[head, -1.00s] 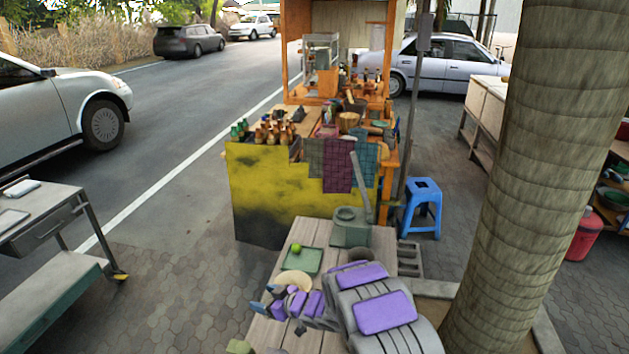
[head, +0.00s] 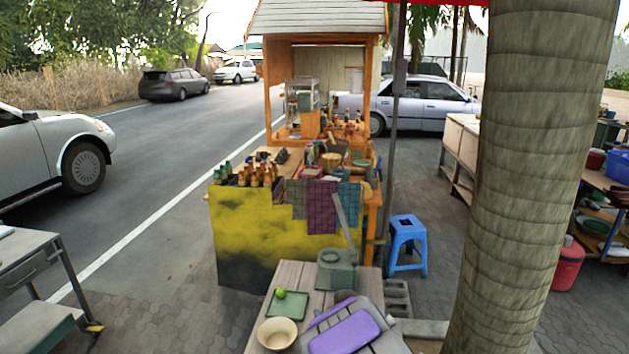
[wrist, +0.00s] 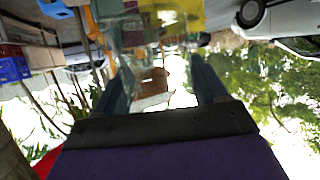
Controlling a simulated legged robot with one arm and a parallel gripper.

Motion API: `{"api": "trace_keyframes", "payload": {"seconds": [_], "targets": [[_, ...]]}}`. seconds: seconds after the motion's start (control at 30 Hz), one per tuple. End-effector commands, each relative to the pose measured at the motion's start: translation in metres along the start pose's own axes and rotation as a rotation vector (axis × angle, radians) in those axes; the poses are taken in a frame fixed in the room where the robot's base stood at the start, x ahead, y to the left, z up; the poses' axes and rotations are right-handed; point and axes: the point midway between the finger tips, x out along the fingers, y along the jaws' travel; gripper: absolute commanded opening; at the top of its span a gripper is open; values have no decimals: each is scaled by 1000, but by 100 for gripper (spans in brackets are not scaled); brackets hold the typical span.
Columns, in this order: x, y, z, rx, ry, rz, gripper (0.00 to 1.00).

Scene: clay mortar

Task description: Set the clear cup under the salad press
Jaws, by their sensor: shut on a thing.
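The grey-green salad press (head: 336,270) stands at the far end of the wooden table (head: 289,272), with its long lever raised and tilted. In the wrist view, which is upside down, my gripper (wrist: 161,80) has a blue-grey finger on each side of a see-through shape. This shape is the clear cup (wrist: 150,45), held between the fingers; its outline is hard to make out against the background. In the head view only my purple-and-grey arm shows at the table's near end; the gripper and cup are not visible there.
A green board (head: 287,308) with a lime (head: 280,293) lies on the table, left of the press. A beige bowl (head: 277,333) stands nearer. The yellow-fronted stall (head: 245,240) is behind, a blue stool (head: 407,246) to the right, and a thick trunk (head: 520,150) further right.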

Motion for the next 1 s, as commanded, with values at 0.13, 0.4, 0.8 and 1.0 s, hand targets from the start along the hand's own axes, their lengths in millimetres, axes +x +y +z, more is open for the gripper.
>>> {"api": "trace_keyframes", "payload": {"seconds": [0.13, 0.4, 0.8, 1.0], "targets": [[-30, 50, -5, 57, 3, 143, 41], [-52, 83, -8, 98, -2, 240, 41], [-52, 83, -8, 104, -1, 241, 41], [-52, 83, -8, 105, -1, 240, 41]]}}
